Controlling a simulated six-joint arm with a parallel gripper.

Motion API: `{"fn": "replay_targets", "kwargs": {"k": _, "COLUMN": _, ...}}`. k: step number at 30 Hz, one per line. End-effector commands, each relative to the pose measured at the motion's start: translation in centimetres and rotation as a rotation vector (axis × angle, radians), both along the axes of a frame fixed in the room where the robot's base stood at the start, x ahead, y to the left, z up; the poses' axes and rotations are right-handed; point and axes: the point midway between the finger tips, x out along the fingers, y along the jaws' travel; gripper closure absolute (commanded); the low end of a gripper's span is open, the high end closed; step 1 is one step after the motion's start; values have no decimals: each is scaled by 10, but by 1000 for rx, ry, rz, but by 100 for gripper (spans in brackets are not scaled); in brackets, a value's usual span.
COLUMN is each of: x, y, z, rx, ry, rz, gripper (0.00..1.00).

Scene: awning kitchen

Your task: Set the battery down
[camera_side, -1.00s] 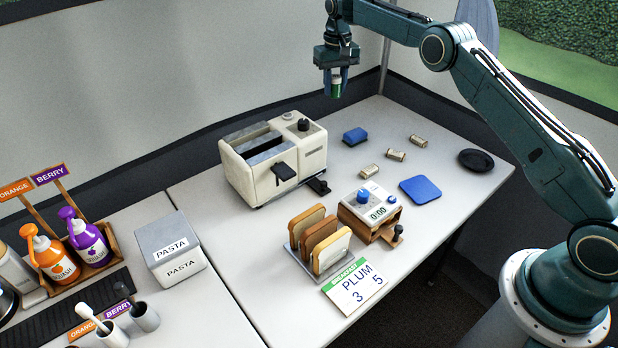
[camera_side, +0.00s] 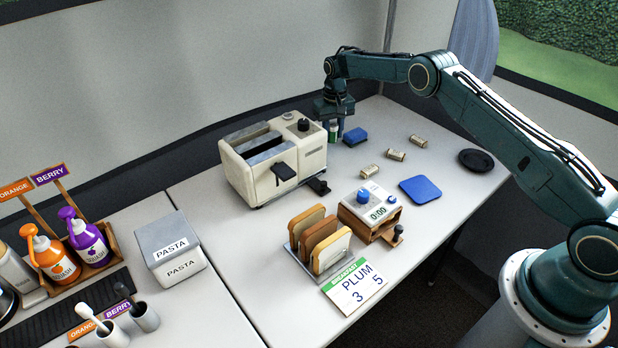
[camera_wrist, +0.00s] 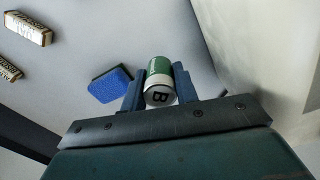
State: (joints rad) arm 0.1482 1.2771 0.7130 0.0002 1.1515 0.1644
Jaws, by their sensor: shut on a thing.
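My gripper (camera_side: 333,130) is shut on a green and white battery (camera_wrist: 159,80), one finger on each side of it. The battery's white end with a letter B faces the wrist camera. In the side view the battery (camera_side: 333,127) shows partly between the fingers, low over the table behind the toaster's right end. I cannot tell whether it touches the table.
A blue sponge (camera_side: 355,136) lies close to the right of my gripper. The toaster (camera_side: 300,160) stands close in front to the left. A blue square mat (camera_side: 420,189), a black round dish (camera_side: 476,160) and a timer box (camera_side: 375,210) are nearer. Bare table lies around the cylinders.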

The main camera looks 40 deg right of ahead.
Motion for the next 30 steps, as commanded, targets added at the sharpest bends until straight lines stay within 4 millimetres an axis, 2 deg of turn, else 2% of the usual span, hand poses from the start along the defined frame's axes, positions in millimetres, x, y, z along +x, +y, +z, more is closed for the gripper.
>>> {"fn": "replay_targets", "kwargs": {"k": 8, "x": 0, "y": 0, "z": -5, "rx": 0, "ry": 0, "rz": 0, "gripper": 96}}
{"fn": "replay_targets", "kwargs": {"k": 20, "x": 0, "y": 0, "z": -43, "rx": 0, "ry": 0, "rz": 0, "gripper": 96}}
{"fn": "replay_targets", "kwargs": {"k": 30, "x": 0, "y": 0, "z": -45, "rx": 0, "ry": -1, "rz": 0, "gripper": 96}}
